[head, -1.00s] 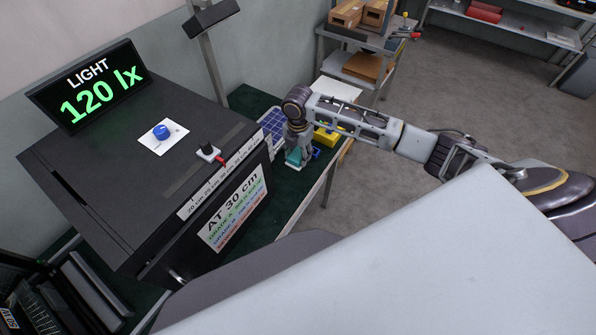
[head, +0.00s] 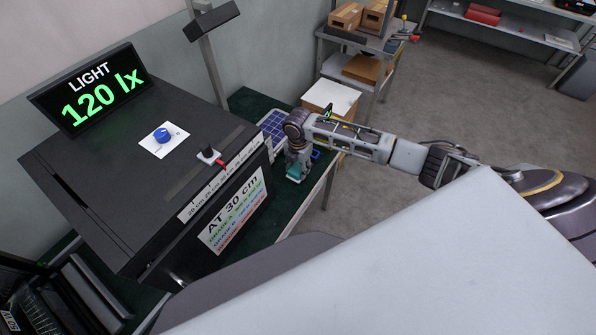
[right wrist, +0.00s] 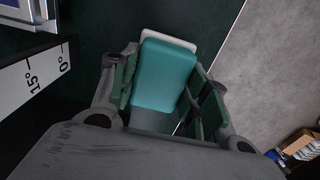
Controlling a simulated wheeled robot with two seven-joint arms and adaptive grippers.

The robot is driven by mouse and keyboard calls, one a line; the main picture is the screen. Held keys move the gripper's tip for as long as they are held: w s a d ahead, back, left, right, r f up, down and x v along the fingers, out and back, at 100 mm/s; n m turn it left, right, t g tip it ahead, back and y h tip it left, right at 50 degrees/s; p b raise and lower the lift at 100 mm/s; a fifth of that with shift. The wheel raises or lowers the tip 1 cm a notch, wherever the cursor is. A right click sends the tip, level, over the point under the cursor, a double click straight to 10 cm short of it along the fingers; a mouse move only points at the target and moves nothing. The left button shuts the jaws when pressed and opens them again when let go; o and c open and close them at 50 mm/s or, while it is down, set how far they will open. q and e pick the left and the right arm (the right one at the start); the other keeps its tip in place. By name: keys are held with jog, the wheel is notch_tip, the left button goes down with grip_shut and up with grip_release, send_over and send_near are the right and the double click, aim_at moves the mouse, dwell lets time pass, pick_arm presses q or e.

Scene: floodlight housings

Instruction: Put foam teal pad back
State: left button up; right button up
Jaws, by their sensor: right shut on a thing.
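The foam teal pad (right wrist: 165,76) is a rounded teal block between the fingers of my right gripper (right wrist: 168,90) in the right wrist view. A pale white edge shows behind its far end. In the head view my right gripper (head: 297,170) is over the dark green bench top, right of the black light box, with the teal pad (head: 294,173) at its fingertips. The gripper is shut on the pad. I cannot tell whether the pad touches the bench. My left gripper is not in view.
The black light box (head: 130,170) stands close on the left. A blue gridded panel (head: 272,124) lies behind the gripper. A small blue object (head: 316,154) is right beside it. A white-topped box (head: 331,97) stands farther back. Bare green bench (head: 283,204) shows in front.

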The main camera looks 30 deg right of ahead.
aim_at(298, 167)
jog(key=shift+f, duration=1.25)
jog(key=shift+f, duration=0.1)
jog(key=o, duration=1)
jog(key=shift+c, duration=0.2)
jog(key=shift+r+b, duration=0.4)
jog(key=shift+r, duration=5.7)
